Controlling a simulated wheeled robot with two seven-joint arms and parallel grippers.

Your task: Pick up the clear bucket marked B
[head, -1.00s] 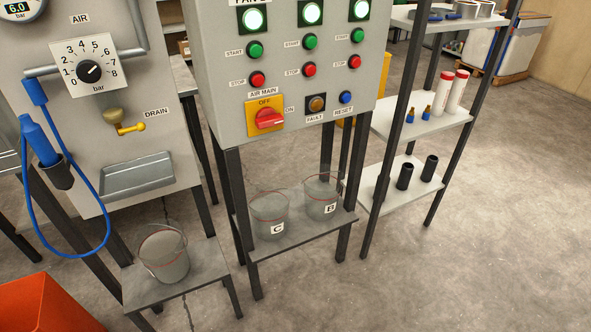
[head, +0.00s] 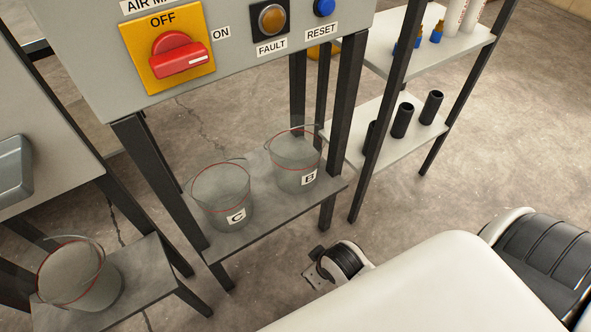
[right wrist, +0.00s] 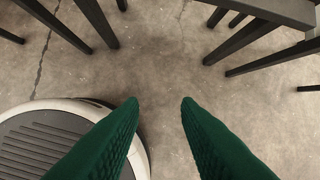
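The clear bucket marked B (head: 297,166) stands upright on a low grey shelf under the control panel in the head view. It has a red rim band and a thin wire handle. A like bucket marked C (head: 224,200) stands to its left on the same shelf. My right arm crosses the lower right of the head view, below the shelf; its gripper fingers are not clear there. In the right wrist view my right gripper (right wrist: 159,103) has two green fingers spread apart with only floor between them. My left gripper is not in view.
The shelf (head: 262,222) sits between dark legs of the panel stand. A third clear bucket (head: 78,278) stands on a low stand at the lower left. To the right, a rack shelf (head: 398,150) holds black cylinders. Bare concrete floor lies in front of the bucket shelf.

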